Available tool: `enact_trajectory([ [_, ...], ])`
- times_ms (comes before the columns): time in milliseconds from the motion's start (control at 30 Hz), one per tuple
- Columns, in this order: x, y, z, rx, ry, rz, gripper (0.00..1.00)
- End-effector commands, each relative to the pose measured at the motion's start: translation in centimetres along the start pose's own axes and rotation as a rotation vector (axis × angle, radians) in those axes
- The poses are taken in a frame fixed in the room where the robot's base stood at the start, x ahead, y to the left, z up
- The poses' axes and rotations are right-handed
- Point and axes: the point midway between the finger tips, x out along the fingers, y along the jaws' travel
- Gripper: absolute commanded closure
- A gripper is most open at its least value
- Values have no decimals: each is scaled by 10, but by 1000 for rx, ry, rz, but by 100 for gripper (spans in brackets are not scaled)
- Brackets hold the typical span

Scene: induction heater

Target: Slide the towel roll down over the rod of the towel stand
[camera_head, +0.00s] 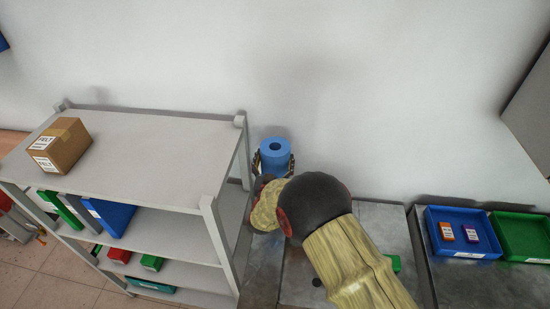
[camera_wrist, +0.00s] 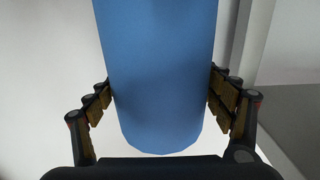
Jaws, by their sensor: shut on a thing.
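The blue towel roll (camera_head: 274,150) is upright in the head view, near the wall and right of the shelf, with its round core hole showing on top. My gripper (camera_head: 274,162) is shut on the roll, with a finger on each side of it. In the wrist view the towel roll (camera_wrist: 156,75) fills the middle, and the fingers of my gripper (camera_wrist: 160,95) press on its left and right sides. The towel stand and its rod are not visible in either view. My arm hides the area in front of and below the roll.
A grey shelf (camera_head: 150,150) with a cardboard box (camera_head: 60,146) on top stands close on the left. A metal table (camera_head: 385,225) lies under my arm. At the right are a blue tray (camera_head: 463,250) with small boxes and a green tray (camera_head: 525,240). The wall is close behind.

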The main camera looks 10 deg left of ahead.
Motion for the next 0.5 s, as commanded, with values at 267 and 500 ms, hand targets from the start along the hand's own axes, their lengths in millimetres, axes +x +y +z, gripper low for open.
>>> enact_trajectory([
  [267, 0, 0, 22, 1, 2, 0, 72],
  [500, 0, 0, 39, 1, 2, 0, 72],
])
